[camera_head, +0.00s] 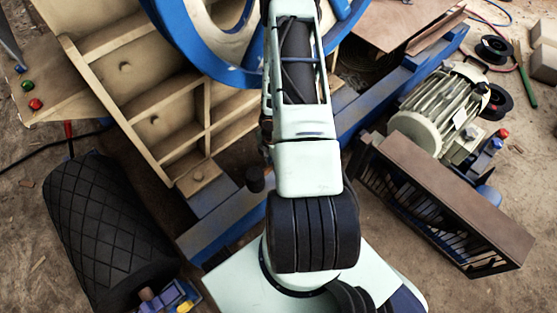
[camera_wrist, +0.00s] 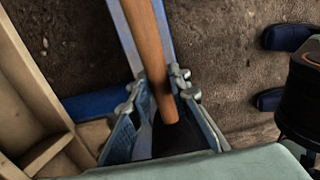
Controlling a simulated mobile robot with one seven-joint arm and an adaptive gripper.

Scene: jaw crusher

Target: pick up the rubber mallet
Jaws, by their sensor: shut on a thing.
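The wooden handle of the rubber mallet (camera_wrist: 152,55) shows in the wrist view, running from the top edge down between the fingers of my gripper (camera_wrist: 148,40). My gripper is shut on this handle. The handle's lower end stops at a dark area between the finger bases. I cannot tell whether that dark area is part of the mallet or of my gripper. No mallet head can be made out clearly. In the head view my arm hides the gripper, and I cannot make out the mallet there.
The cream and blue jaw crusher (camera_head: 150,95) fills the upper left. A black patterned roller (camera_head: 105,225) lies at the lower left. A motor (camera_head: 430,110) and a brown slatted box (camera_head: 450,200) stand to the right. Bare dirt ground shows at the right.

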